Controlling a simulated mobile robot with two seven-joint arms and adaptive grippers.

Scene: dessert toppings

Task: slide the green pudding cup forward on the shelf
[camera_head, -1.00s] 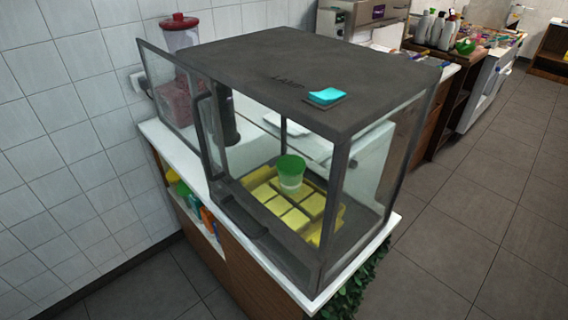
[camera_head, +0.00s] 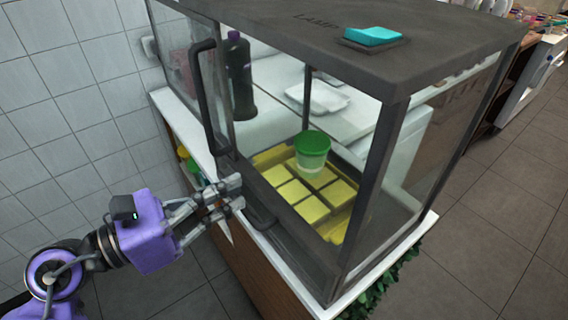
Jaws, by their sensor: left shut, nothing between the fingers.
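The green pudding cup (camera_head: 312,148) stands upright inside the glass display case, at the back of a tray of yellow blocks (camera_head: 292,191). It has a green lid and a paler, see-through lower part. My left gripper (camera_head: 238,193) is outside the case, at the front left near the dark front sill, shut and empty. It is apart from the cup, to its left and nearer to me. My right gripper is not in view.
The case (camera_head: 445,48) has a dark top with a cyan pad (camera_head: 372,36) and dark posts. A glass door with a black handle (camera_head: 208,95) stands open at left. A dark bottle (camera_head: 239,75) and a white tray (camera_head: 317,98) show behind.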

